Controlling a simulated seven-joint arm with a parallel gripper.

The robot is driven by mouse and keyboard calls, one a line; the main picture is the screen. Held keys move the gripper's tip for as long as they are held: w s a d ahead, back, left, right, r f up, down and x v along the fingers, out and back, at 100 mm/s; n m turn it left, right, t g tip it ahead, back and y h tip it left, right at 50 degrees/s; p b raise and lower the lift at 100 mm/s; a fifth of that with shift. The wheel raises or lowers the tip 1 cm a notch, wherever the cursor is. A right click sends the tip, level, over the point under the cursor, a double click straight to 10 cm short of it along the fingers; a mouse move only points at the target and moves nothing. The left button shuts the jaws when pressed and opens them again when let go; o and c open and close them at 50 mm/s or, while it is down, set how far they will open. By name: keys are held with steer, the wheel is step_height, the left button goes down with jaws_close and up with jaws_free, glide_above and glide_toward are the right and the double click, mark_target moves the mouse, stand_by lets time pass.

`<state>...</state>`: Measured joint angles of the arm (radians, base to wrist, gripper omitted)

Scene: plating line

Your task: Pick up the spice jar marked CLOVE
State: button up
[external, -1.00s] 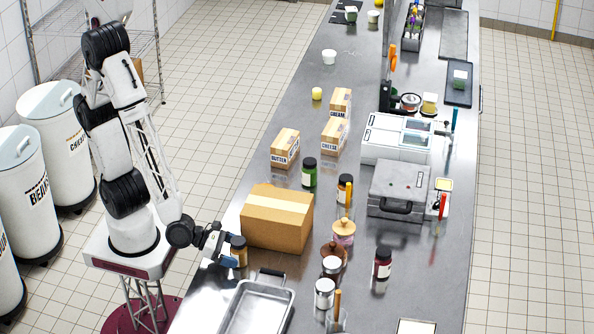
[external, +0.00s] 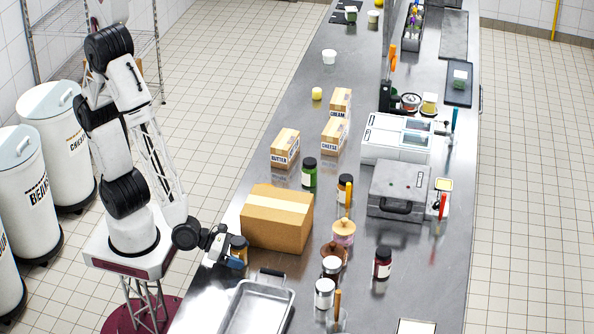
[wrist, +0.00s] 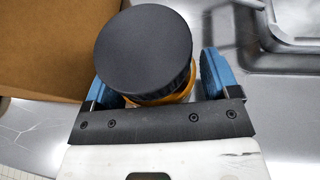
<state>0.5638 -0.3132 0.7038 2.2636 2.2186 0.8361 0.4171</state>
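A jar with a wide black lid and amber-orange contents (external: 239,245) stands on the counter's left edge beside the cardboard box. In the wrist view the jar's black lid (wrist: 143,52) fills the space between the fingers, with some orange body below it. No marking on it is readable. My gripper (external: 232,261) is low at the jar, its blue fingers (wrist: 160,85) spread on either side. A small gap shows at the right finger; contact at the left finger cannot be judged. Other black-lidded jars are green (external: 309,175), orange-brown (external: 344,186) and dark red (external: 382,265); their labels are unreadable.
The cardboard box (external: 277,222) stands close behind the jar. A metal tray (external: 291,300) lies just in front.

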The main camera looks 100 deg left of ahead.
mark_target(238, 240)
steer(key=c, duration=1)
steer(key=shift+r, duration=0.15)
step_height(238, 240, up, 10)
steer(key=shift+f, duration=0.1)
stand_by(0.5)
